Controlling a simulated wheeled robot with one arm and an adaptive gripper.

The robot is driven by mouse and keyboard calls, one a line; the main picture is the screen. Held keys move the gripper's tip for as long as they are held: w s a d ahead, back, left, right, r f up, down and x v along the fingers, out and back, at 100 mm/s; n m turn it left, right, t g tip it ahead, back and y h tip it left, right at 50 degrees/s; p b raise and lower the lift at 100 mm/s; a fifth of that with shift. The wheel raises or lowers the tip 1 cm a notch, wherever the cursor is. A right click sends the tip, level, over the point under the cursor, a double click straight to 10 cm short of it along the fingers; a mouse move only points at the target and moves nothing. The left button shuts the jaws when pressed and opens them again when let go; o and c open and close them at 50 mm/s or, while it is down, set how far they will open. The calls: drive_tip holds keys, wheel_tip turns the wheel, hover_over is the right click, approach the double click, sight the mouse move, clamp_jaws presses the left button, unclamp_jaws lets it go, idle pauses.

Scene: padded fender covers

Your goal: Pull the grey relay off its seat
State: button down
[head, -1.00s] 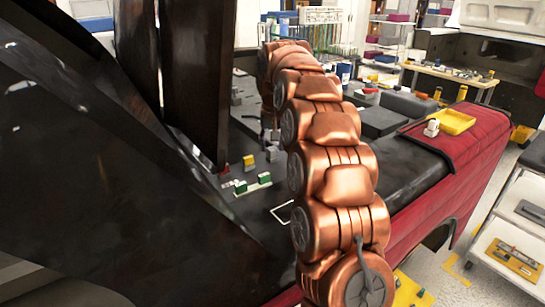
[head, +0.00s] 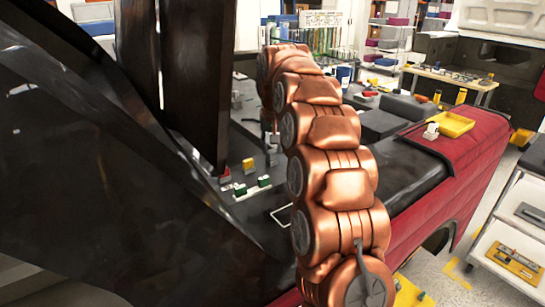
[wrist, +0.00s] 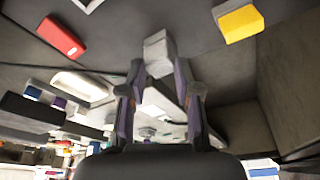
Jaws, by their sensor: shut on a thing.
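The grey relay (wrist: 158,50) is a light grey block near the top middle of the wrist view. My gripper (wrist: 159,70) has its two fingers on either side of the block's near end, closed on it. The seat under the relay is hidden, so I cannot tell if the relay still touches it. In the head view my copper arm reaches into the engine bay and hides the gripper and the relay.
In the wrist view, a yellow block (wrist: 241,23) is to the right and a red block (wrist: 61,36) to the left. In the head view, green-and-white blocks (head: 240,188) stand left of my arm. A yellow tray (head: 451,124) lies on the red fender.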

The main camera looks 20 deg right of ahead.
drive_tip(key=shift+a+f, duration=0.1)
drive_tip(key=shift+f, duration=0.3)
drive_tip(key=shift+w+r+p, duration=0.1)
drive_tip(key=shift+r+p, duration=0.2)
drive_tip(key=shift+r, duration=0.35)
drive_tip(key=shift+r+p, duration=0.45)
drive_tip(key=shift+r, duration=0.7)
drive_tip(key=c, duration=1.4)
unclamp_jaws()
drive_tip(key=v, duration=0.7)
drive_tip(key=shift+r, duration=0.25)
